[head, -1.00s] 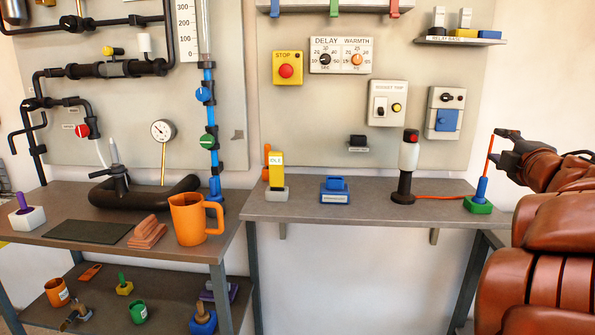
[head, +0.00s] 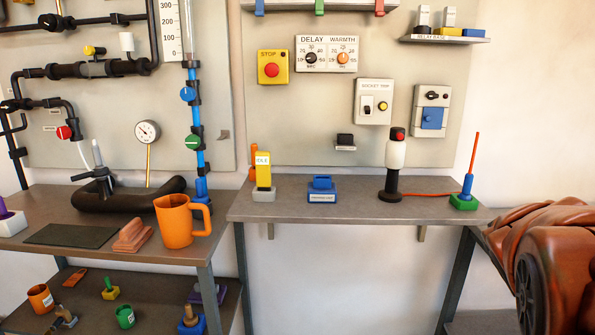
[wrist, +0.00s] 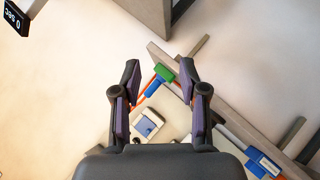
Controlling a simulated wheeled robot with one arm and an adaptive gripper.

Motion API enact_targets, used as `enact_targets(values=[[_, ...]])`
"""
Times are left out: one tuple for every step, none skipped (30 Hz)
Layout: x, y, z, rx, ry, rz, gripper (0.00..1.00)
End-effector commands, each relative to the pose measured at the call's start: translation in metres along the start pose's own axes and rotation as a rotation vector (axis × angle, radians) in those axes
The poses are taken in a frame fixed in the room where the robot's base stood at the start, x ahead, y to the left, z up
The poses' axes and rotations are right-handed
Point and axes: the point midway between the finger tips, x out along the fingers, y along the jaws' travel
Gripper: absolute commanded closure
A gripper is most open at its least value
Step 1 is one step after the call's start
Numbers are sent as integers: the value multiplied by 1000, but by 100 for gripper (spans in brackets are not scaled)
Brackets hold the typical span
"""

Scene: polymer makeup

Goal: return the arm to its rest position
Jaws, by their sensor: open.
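My gripper (wrist: 160,90) is open and empty in the wrist view, its two dark fingers apart. Between and beyond the fingers, apart from them, is the blue tool with an orange rod in its green base (wrist: 162,70). In the head view my arm (head: 560,255) is folded at the lower right, brown and partly cut off by the frame edge. The gripper itself is out of the head view. The blue tool (head: 467,187) stands upright in the green base (head: 464,202) at the right end of the shelf, with its orange rod pointing up.
The narrow shelf (head: 350,208) carries a black-and-white lamp (head: 395,160), a blue block (head: 322,188) and a yellow block (head: 263,170). An orange mug (head: 175,222) stands on the left bench (head: 90,245). Free floor room shows in the wrist view.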

Motion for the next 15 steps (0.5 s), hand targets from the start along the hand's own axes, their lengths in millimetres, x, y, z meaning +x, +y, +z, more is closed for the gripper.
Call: enact_targets(values=[[-5,-24,14,36,-55,-56,57],[-8,-37,25,57,-96,-87,57],[-14,-55,38,81,-146,-130,57],[-19,-70,49,97,-188,-165,57],[-25,-84,58,114,-227,-199,57],[-33,-104,72,132,-282,-246,57],[-41,-118,82,141,-323,-281,57],[-49,-132,92,149,-363,-314,57],[-60,-150,104,157,-418,-360,57],[-70,-163,112,162,-455,-393,57],[-79,-175,122,164,-497,-425,57],[-92,-191,132,165,-544,-467,57],[-103,-201,140,164,-583,-497,57],[-112,-210,146,161,-614,-524,57],[-125,-222,155,158,-658,-558,57]])
